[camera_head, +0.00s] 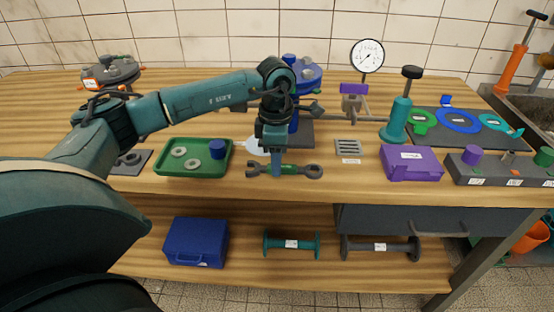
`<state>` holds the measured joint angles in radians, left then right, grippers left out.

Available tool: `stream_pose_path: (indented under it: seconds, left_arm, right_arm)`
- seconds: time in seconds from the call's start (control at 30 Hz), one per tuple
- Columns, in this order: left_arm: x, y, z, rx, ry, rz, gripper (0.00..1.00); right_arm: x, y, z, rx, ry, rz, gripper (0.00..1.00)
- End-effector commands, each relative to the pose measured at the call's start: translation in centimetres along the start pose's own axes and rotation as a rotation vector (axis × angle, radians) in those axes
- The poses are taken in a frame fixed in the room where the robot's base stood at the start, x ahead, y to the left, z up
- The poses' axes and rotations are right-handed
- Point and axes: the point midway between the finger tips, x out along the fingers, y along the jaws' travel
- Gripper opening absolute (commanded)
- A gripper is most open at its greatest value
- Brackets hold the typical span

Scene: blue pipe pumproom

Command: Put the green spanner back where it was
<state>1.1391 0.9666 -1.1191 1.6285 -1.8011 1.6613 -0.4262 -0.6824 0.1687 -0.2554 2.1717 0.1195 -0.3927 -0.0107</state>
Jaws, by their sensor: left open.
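The green spanner (298,170) has a green middle and dark grey ends. It lies left to right near the front of the wooden bench top. My left gripper (277,168) comes down over the middle of the spanner with its jaws open. A finger covers part of the green handle, and I cannot tell whether it touches. My right gripper is not in view.
A green tray (168,169) with grey rings and a blue cylinder is left of the spanner. Right of it are a slotted grey plate (348,149), a purple box (412,166) and a teal pump-like tool (397,120). The lower shelf (340,270) holds more parts.

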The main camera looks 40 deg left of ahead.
Motion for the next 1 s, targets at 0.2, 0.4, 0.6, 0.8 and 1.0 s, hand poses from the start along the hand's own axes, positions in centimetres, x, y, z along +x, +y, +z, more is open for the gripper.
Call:
stream_pose_path:
  seconds: [0.2,0.4,0.6,0.8,1.0]
  left_arm:
    - [-4.6,0.1,0.1,0.0,-0.004,0.006,0.43]
    - [-8.6,0.1,0.1,0.0,-0.003,0.004,0.43]
    - [-10.7,0.0,0.0,0.0,-0.001,0.002,0.43]
    - [-10.7,-0.3,0.4,0.008,-0.013,-0.011,0.43]
    - [-5.3,-6.8,7.7,0.095,-0.258,-0.241,0.43]
  right_arm:
    - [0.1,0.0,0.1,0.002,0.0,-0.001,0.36]
    - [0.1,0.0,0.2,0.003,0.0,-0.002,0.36]
    - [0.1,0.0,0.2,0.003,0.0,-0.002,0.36]
    - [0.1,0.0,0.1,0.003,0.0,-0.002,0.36]
    - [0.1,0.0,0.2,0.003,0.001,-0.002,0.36]
